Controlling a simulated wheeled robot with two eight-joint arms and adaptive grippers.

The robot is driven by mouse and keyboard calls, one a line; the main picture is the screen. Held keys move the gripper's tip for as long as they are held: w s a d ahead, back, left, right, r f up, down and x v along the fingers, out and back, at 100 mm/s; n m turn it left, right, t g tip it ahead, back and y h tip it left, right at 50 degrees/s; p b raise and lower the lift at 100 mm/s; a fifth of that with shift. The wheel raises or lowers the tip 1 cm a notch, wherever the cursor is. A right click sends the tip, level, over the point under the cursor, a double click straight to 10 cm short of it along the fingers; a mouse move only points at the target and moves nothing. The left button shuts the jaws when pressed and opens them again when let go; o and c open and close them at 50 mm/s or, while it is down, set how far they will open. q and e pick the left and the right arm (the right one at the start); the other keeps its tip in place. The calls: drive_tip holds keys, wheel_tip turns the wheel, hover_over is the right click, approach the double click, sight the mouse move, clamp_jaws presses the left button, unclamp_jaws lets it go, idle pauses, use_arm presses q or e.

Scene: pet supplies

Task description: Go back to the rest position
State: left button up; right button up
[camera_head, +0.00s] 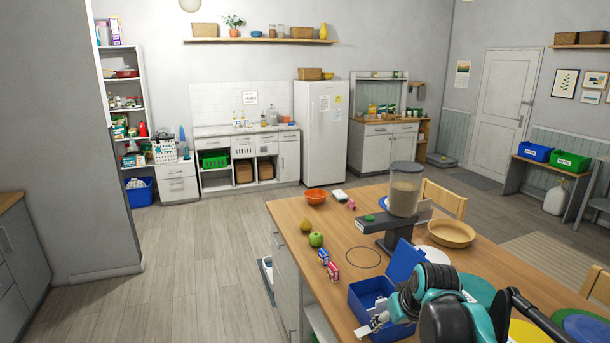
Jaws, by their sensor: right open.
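My right arm comes in from the lower right over the wooden table (310,262). My right gripper (372,324) is open at the front of the blue box (364,291), low in the picture. The arm's dark and teal links hide part of the box and of the table behind it. I cannot tell whether the fingers touch the box or something in it. My left gripper is not in view.
Coloured plates (475,290) lie right. The floor (185,270) left of the table is clear.

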drive_tip(key=s+a+f+m+b, duration=0.1)
drive_tip(key=s+f, duration=0.4)
drive_tip(key=s, duration=0.4)
drive_tip(key=s+a+f+t+b, duration=0.1)
drive_tip(key=s+f, duration=0.4)
drive_tip(key=s, duration=0.5)
drive_tip(key=shift+s+a+f+m+t+h+b, duration=0.2)
drive_tip(key=shift+a+f+m+t+h+b, duration=0.1)
drive_tip(key=shift+a+m+b, duration=0.15)
